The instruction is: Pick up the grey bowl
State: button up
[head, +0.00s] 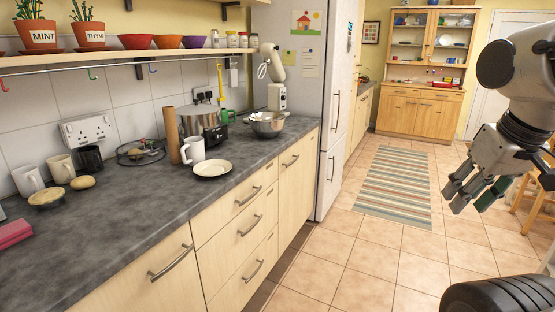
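A grey, metallic-looking bowl (267,125) stands on the far end of the dark counter, just in front of the white stand mixer. Its rim shows, but the inside is only partly visible. My gripper (474,196) hangs over the tiled floor at the right, well apart from the bowl and the counter. Its fingers point down and to the left and look spread, with nothing clearly held between them. A dark green patch shows at one finger.
The counter (150,222) carries a white plate (212,169), a white mug (193,150), a pot (200,119) and several cups. The stand mixer (275,85) is behind the bowl, beside the fridge (318,70). Floor (335,270) and striped rug (395,190) are clear.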

aim_at(265, 125)
jog(key=i+z, duration=0.35)
jog(key=i, duration=0.55)
jog(key=i+u, duration=0.8)
jog(key=i+l+u, duration=0.4)
jog(key=j, duration=0.1)
